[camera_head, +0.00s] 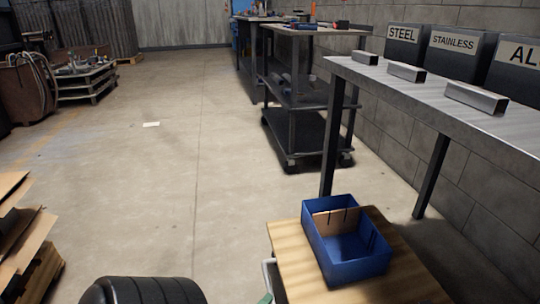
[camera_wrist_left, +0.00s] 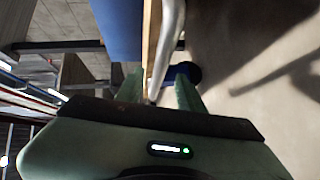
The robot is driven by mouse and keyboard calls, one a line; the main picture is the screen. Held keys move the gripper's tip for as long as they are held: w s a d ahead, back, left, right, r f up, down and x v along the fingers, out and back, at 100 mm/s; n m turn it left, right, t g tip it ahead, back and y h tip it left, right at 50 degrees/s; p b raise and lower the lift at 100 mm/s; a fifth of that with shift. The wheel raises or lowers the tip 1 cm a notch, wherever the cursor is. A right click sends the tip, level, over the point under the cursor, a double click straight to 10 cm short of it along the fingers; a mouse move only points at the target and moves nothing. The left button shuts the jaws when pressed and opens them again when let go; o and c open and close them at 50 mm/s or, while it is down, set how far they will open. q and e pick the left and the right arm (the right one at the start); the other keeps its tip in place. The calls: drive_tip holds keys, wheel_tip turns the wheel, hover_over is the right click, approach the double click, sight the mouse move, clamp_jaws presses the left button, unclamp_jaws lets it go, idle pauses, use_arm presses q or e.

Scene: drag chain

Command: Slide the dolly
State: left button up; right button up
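The dolly (camera_head: 290,255) has a light wooden top and stands at the bottom right of the head view. A blue bin (camera_head: 345,265) with a divider sits on it. A grey metal handle (camera_head: 268,272) runs along the dolly's left edge. In the left wrist view the handle (camera_wrist_left: 170,45) runs down between the two green fingers of my left gripper (camera_wrist_left: 160,88), beside the wooden edge (camera_wrist_left: 150,35). The fingers are apart, with space around the bar; contact is not clear. Only a green bit of that gripper shows in the head view. My right gripper is not in view.
A metal table (camera_head: 430,95) with square tube pieces and labelled bins stands right, behind the dolly. A black wheeled cart (camera_head: 300,105) stands beyond. Cardboard on a pallet (camera_head: 25,240) is at left. The concrete floor (camera_head: 160,190) between is largely clear.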

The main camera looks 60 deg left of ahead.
use_arm(q)
drive_tip(key=shift+p+v, duration=0.35)
drive_tip(key=shift+v, duration=1.25)
